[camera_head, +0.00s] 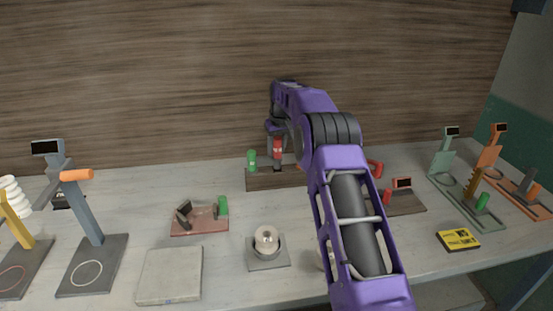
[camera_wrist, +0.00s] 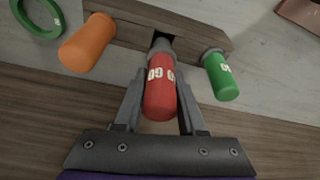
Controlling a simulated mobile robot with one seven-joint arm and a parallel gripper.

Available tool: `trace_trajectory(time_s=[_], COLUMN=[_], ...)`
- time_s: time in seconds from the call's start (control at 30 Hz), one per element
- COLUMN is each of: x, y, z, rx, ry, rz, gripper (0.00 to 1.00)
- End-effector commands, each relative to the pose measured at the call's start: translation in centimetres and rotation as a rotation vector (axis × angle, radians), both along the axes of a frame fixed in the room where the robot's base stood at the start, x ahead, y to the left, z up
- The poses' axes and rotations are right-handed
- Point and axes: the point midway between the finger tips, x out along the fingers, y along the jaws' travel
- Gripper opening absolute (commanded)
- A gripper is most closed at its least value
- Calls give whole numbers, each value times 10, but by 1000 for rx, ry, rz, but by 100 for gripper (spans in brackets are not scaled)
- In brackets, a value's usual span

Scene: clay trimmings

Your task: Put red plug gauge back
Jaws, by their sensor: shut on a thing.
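The red plug gauge (camera_wrist: 160,96), marked GO, is between the two fingers of my gripper (camera_wrist: 159,88), which is shut on it. Its grey end points at a dark opening in the brown wooden block (camera_wrist: 200,33). I cannot tell whether the tip is inside the opening or just short of it. In the head view the red gauge (camera_head: 277,147) is upright over the wooden stand (camera_head: 262,183), below my gripper (camera_head: 276,138). A green gauge (camera_wrist: 221,76) and an orange gauge (camera_wrist: 87,42) sit at the block on either side of the red one.
A green ring (camera_wrist: 38,14) lies near the block. In the head view, a reddish stand (camera_head: 200,222), a round gauge on a grey base (camera_head: 267,243) and a yellow box (camera_head: 458,239) are on the bench. My arm hides the stand's right part.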

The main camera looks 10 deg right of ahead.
Motion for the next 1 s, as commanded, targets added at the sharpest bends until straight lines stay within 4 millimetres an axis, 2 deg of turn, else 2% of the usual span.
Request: trace_trajectory(time_s=[0.23,0.77,0.8,0.93,1.0], x=[-1,0,0,0,0], y=[0,0,0,0,0], z=[-32,-42,-42,-41,-41], rx=[1,0,0,0,0], ry=[2,0,0,1,1], rz=[0,0,0,0,0], gripper=[0,0,45,68,69])
